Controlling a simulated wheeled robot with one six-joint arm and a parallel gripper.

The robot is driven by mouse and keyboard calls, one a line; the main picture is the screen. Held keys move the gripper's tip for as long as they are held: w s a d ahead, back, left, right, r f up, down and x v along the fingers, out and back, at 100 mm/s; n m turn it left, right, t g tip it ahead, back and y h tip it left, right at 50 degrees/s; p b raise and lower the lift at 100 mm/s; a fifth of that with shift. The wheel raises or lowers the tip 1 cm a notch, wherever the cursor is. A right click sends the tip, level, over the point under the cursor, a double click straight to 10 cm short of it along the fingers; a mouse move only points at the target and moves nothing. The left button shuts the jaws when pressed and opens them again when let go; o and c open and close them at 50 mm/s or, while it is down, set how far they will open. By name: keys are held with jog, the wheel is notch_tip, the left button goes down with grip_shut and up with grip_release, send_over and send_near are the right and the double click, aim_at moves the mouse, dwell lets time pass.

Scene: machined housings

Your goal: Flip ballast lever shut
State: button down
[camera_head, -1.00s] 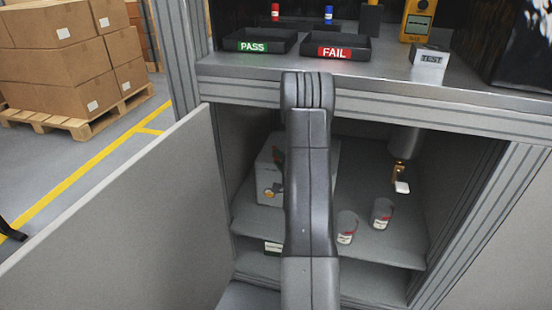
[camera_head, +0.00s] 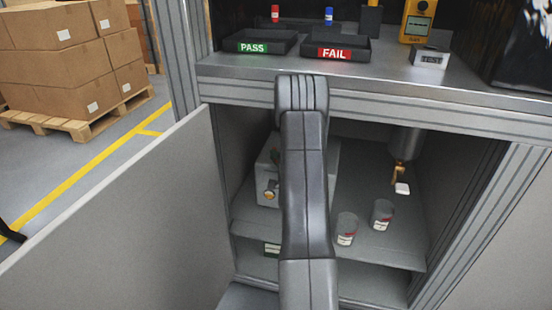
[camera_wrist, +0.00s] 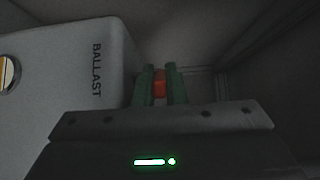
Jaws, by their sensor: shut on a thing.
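A light grey box marked BALLAST (camera_wrist: 60,85) fills the left of the wrist view. In the head view the grey box (camera_head: 267,158) stands on the cabinet shelf, partly hidden by my arm. My gripper (camera_wrist: 160,84) has its two green fingers closed on a small red piece (camera_wrist: 160,85), at the far right side of the box. The red piece looks like the lever's handle; how it joins the box is hidden. My gripper is hidden behind my arm in the head view.
Two cups (camera_head: 346,229) stand on the shelf (camera_head: 385,250) right of my arm. A brass fitting with a white end (camera_head: 402,188) hangs above them. The open door (camera_head: 120,220) is at left. PASS (camera_head: 258,42) and FAIL (camera_head: 335,48) trays sit on the bench top.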

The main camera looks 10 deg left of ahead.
jog(key=shift+s+a+m+t+h+b, duration=0.1)
jog(key=shift+a+m+t+h+b, duration=0.25)
jog(key=shift+m+t+h+b, duration=0.4)
jog(key=shift+a+m+t+h+b, duration=0.35)
jog(key=shift+m+t+h+b, duration=0.3)
jog(key=shift+h, duration=0.3)
jog(key=shift+a+m+t+h+b, duration=0.25)
jog(key=shift+m+t+h+b, duration=0.15)
jog(key=shift+m+h+b, duration=0.65)
jog(key=shift+h, duration=0.35)
jog(key=shift+n, duration=0.25)
jog(key=c, duration=1.5)
grip_release()
jog(key=p+v, duration=0.1)
jog(key=v, duration=1.2)
jog(key=shift+s+d, duration=0.25)
jog(key=shift+s, duration=0.1)
jog(key=shift+w, duration=0.1)
